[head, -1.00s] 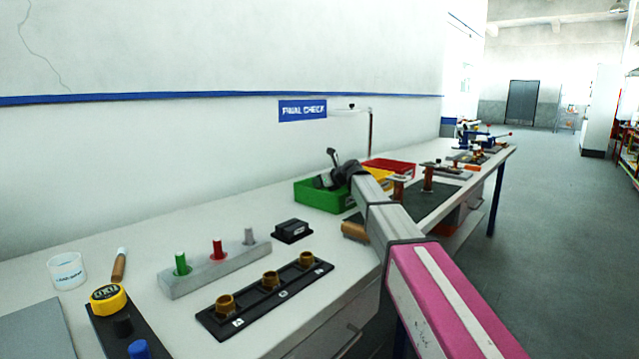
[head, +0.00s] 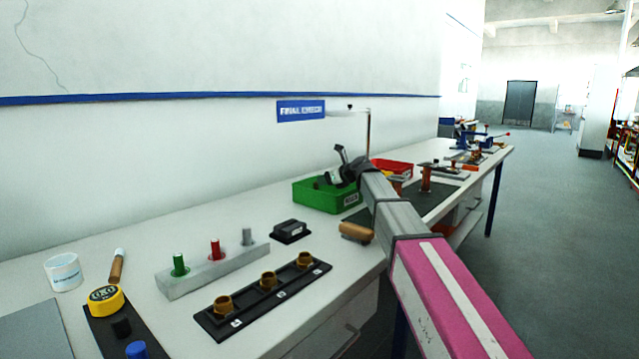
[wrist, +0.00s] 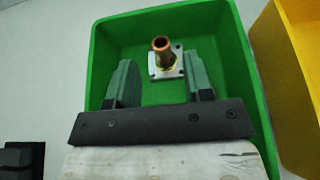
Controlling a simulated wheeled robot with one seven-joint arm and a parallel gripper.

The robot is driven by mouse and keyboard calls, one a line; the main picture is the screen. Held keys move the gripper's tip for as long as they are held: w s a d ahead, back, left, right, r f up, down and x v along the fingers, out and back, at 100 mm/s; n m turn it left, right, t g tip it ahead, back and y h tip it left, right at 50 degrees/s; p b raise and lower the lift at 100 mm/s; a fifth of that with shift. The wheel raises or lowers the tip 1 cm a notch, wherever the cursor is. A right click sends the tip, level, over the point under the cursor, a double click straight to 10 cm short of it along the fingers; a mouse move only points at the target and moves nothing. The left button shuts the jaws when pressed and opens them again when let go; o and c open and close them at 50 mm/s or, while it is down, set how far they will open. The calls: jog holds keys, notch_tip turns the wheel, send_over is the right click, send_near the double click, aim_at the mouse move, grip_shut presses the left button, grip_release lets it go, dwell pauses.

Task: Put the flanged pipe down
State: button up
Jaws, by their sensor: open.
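The flanged pipe (wrist: 163,60), a copper-coloured tube on a square silver flange with corner holes, is inside the green bin (wrist: 105,40). It stands on its flange on the bin floor, tube end towards the wrist camera. My gripper (wrist: 160,78) is open, its two green-grey fingers apart on the left and right of the pipe, with visible gaps to it. In the head view my gripper (head: 335,178) is at the green bin (head: 325,201); the pipe cannot be made out there.
A yellow bin (wrist: 295,75) stands right of the green one in the wrist view. A red bin (head: 392,166) is behind my arm. A black box (head: 290,231), a wooden-handled item (head: 355,232) and a socket rack (head: 265,298) lie nearer on the bench.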

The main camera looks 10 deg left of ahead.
jog(key=v, duration=0.7)
jog(key=shift+s, duration=0.1)
